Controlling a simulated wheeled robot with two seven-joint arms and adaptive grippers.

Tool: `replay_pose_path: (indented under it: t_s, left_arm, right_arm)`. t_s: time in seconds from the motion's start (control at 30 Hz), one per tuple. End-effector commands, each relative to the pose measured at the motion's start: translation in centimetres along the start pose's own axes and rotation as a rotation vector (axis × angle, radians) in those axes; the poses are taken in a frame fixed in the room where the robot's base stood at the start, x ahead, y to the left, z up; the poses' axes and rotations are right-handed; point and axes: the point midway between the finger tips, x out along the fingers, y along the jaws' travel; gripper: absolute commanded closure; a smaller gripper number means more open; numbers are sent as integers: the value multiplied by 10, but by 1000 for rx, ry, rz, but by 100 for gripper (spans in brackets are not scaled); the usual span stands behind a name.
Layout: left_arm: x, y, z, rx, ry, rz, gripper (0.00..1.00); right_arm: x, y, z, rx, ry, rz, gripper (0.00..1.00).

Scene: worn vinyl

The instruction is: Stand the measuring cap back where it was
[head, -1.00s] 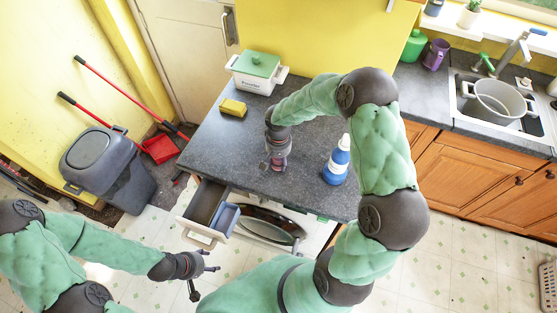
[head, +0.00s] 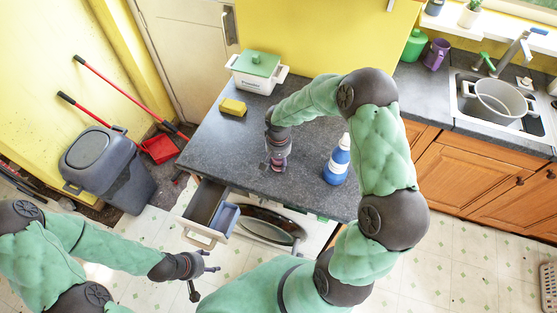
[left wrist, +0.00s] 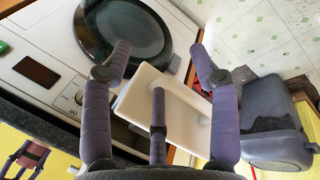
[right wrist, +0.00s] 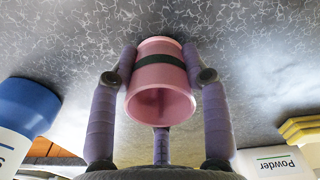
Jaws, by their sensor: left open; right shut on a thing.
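The measuring cap (right wrist: 160,95) is a pink cup with a dark band, seen in the right wrist view with its open mouth toward the camera. My right gripper (head: 278,166) is shut on it, with fingers on both sides of the cap. They are low over the dark speckled counter (head: 222,150), near its front edge. I cannot tell whether the cap touches the counter. My left gripper (head: 212,269) is open and empty, in front of the open drawer. In the left wrist view its fingers (left wrist: 160,52) spread before the pale drawer front.
A blue and white bottle (head: 337,162) stands right of my right gripper. A yellow sponge (head: 233,107) and a green-lidded Powder tub (head: 256,73) stand behind. The drawer (head: 207,210) juts out below the counter. The counter's left part is clear.

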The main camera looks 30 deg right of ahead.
Motion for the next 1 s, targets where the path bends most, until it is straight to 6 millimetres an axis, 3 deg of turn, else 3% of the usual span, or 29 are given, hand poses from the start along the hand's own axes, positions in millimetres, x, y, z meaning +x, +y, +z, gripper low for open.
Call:
replay_pose_path:
  t_s: [0.87, 0.9, 1.0]
  left_arm:
    - [6, -2, 0, 0, 0, 0, 40]
    - [6, -2, 0, 0, 0, 0, 40]
    - [6, -2, 0, 0, 0, 0, 40]
  right_arm:
    - [7, 0, 0, 0, 0, 0, 87]
    - [7, 0, 0, 0, 0, 0, 47]
    - [7, 0, 0, 0, 0, 0, 25]
